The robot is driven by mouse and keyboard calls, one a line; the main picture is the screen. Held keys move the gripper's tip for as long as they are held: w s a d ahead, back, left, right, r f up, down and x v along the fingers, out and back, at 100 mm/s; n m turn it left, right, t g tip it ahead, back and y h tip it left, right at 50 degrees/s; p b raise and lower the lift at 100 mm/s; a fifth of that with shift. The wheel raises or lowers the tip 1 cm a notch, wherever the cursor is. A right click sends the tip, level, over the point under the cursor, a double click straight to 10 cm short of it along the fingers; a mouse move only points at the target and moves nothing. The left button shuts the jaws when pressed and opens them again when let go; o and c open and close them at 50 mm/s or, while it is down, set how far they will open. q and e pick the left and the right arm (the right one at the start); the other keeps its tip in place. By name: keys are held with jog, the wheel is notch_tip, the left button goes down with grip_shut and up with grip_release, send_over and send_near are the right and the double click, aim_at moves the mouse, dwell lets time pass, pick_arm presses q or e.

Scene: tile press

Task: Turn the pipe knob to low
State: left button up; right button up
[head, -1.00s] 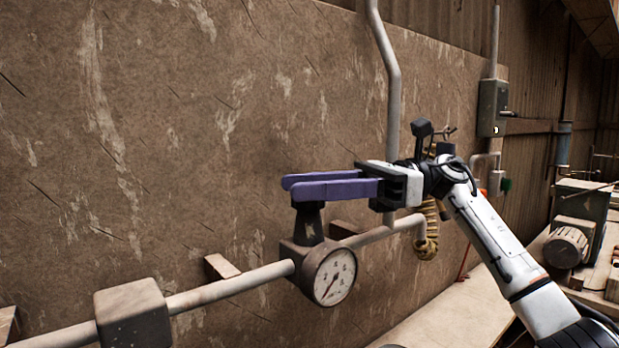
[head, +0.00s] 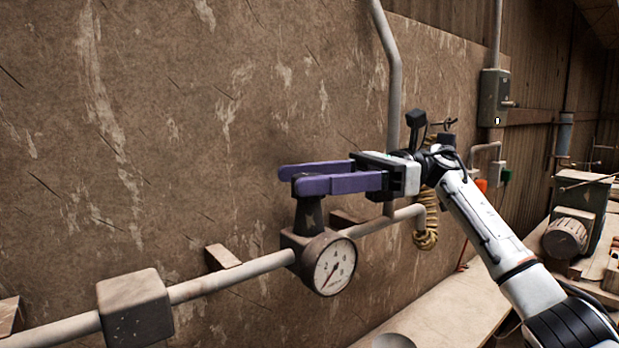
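The dark pipe knob (head: 309,213) stands upright on the valve body beside the round white gauge (head: 333,267). The gauge needle points to the lower left. My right gripper (head: 290,179) reaches in from the right, its two purple fingers level at the top of the knob. One finger is on the wall side and one on the near side, with a gap between them where a dark bit of the knob top shows. The gripper looks open around the knob; contact is hard to tell. Markings for low are not readable. My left gripper is not in view.
The pipe (head: 230,277) runs along the wall through a square block (head: 134,307). A vertical pipe (head: 394,90) rises behind my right gripper. A coiled yellowish hose (head: 428,222) hangs near my wrist. A wooden bench (head: 450,312) and machinery (head: 582,215) are at the right.

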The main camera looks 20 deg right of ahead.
notch_tip(320, 180, up, 10)
dwell(0.6)
